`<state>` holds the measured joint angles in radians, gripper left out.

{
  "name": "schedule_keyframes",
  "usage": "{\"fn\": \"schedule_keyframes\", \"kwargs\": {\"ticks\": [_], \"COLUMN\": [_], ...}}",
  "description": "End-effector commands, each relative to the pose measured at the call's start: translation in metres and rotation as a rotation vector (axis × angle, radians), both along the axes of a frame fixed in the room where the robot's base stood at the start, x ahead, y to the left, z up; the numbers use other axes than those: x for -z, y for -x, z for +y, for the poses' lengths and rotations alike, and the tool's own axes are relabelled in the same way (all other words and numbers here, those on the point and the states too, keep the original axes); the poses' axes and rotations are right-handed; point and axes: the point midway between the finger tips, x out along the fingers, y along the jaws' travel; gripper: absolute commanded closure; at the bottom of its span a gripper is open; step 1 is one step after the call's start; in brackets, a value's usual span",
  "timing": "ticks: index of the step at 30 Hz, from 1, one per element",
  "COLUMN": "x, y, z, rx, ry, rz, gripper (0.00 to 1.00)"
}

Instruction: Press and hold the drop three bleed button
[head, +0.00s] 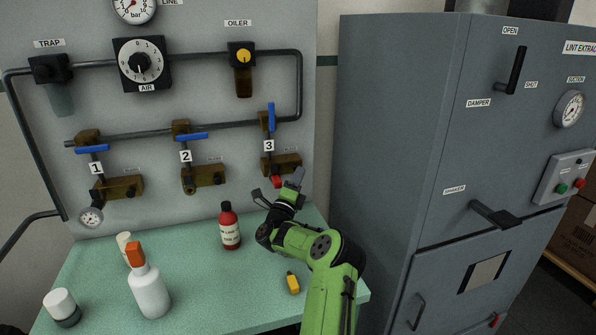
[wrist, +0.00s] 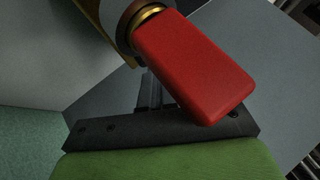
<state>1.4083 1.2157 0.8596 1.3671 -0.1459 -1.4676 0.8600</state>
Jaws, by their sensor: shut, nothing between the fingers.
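The red bleed button (head: 276,181) sits below the brown block (head: 281,165) of the drop labelled 3 (head: 268,146). In the wrist view the red button (wrist: 195,68) is large and close, with a gold collar at its upper end. My gripper (head: 298,177) is shut and empty, right beside the button. In the wrist view my gripper's dark fingers (wrist: 152,92) are partly hidden behind the button. I cannot tell whether they touch it. Drop three's blue handle (head: 271,117) stands upright.
Drops 1 (head: 96,168) and 2 (head: 186,156) have blue handles lying nearly level. The green bench (head: 195,280) holds a red bottle (head: 229,228), a white spray bottle (head: 150,290) and a yellow item (head: 293,283). A grey cabinet (head: 390,150) stands close on the right.

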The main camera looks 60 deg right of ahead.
Motion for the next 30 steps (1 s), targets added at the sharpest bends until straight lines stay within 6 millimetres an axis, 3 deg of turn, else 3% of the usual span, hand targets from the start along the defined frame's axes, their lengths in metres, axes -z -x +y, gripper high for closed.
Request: {"fn": "schedule_keyframes", "kwargs": {"ticks": [16,30], "x": [0.0,0.0], "y": [0.0,0.014], "z": [0.0,0.014], "rx": [-0.002,0.0], "ry": [-0.001,0.0], "rz": [0.0,0.0], "gripper": [1.0,1.0]}}
